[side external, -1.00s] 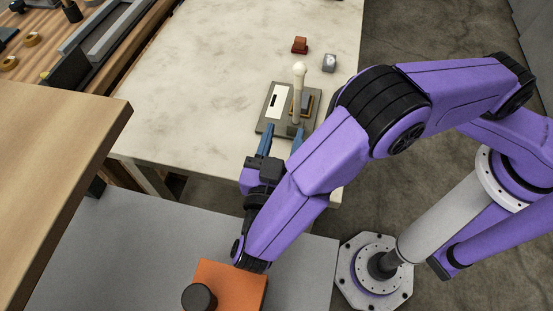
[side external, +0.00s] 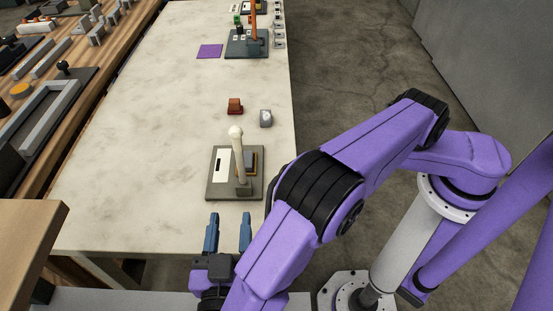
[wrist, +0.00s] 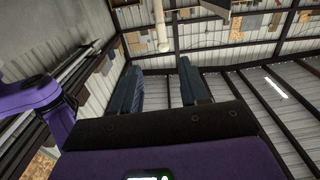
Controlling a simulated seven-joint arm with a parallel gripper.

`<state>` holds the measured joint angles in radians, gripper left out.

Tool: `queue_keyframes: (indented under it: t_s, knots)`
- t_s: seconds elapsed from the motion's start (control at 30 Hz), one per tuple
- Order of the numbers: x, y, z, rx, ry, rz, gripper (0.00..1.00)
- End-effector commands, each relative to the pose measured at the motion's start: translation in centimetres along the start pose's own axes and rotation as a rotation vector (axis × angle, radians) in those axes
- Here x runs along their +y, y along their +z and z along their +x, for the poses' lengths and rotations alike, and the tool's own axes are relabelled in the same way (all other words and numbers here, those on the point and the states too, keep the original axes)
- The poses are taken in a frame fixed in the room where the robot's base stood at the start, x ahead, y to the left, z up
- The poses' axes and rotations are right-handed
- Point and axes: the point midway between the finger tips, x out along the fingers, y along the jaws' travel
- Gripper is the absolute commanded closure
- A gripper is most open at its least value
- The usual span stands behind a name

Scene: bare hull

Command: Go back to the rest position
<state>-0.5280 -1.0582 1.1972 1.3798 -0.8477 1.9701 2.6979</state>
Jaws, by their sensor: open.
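My gripper (side external: 228,233) is open and empty, with its two blue fingers apart, near the front edge of the pale table (side external: 110,190). In the side external view the fingers point up the picture, toward a grey base plate (side external: 218,190) with an upright cream lever (side external: 237,150) on it. The fingers appear apart from the plate. In the wrist view my gripper (wrist: 160,85) has clear space between its fingers, and the camera looks toward the wall and roof beams. A cream post with a round end (wrist: 161,25) shows beyond the fingertips there.
Farther off are a purple square (side external: 209,51) and another plate with an orange lever (side external: 254,25). A wooden surface (side external: 30,240) stands at left. The table's left half is clear.

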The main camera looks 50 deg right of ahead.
Motion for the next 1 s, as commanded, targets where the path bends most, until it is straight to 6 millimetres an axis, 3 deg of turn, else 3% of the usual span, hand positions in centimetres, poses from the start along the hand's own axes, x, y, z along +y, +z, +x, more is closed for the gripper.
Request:
queue_keyframes:
  t_s: [0.17, 0.47, 0.7, 1.0]
  knots:
    - [1.0, -1.8, 3.4, -0.147, 0.053, -0.224, 0.55]
    - [6.2, -4.7, 10.6, -0.577, -0.002, -0.766, 0.55]
    - [12.2, -6.2, 14.5, -0.896, -0.245, -1.097, 0.55]
    - [20.4, -7.2, 17.0, -1.130, -0.766, -1.336, 0.55]
